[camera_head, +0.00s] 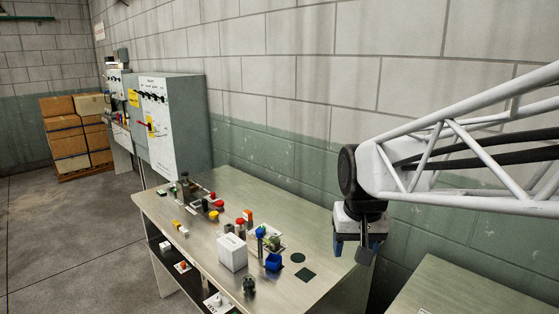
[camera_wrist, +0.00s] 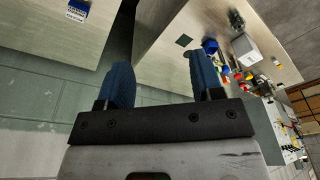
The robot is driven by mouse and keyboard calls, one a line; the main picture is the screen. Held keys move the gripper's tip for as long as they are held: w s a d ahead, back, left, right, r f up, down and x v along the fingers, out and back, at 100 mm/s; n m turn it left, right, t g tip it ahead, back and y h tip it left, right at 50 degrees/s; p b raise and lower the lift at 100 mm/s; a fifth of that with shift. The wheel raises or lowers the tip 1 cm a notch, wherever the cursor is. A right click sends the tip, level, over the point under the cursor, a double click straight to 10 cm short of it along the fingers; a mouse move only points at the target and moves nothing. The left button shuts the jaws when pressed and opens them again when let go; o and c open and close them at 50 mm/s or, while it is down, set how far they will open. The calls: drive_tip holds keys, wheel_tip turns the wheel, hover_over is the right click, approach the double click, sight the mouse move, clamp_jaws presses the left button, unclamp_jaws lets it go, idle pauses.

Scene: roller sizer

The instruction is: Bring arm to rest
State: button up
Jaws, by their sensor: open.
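My gripper (camera_head: 354,250) hangs from the white lattice arm at the right of the head view, fingers pointing down, beyond the right end of the metal table (camera_head: 318,257). In the wrist view its two blue fingers (camera_wrist: 160,80) stand apart with nothing between them. It is open and empty. The gap between the two tables lies behind the fingers in that view.
The table bears a white box (camera_head: 232,252), a blue bin (camera_head: 273,262) and several small coloured parts. A second table (camera_head: 455,290) stands at the lower right. Grey control cabinets (camera_head: 175,125) and stacked cartons (camera_head: 68,135) are at the left. A block wall runs behind.

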drive_tip(key=s+d+f, duration=0.1)
drive_tip(key=s+f, duration=0.1)
drive_tip(key=s, duration=0.6)
drive_tip(key=s+d+f, duration=0.2)
drive_tip(key=s, duration=0.6)
drive_tip(key=shift+s+d+t, duration=0.15)
drive_tip(key=shift+d+t, duration=0.1)
drive_tip(key=shift+t, duration=0.05)
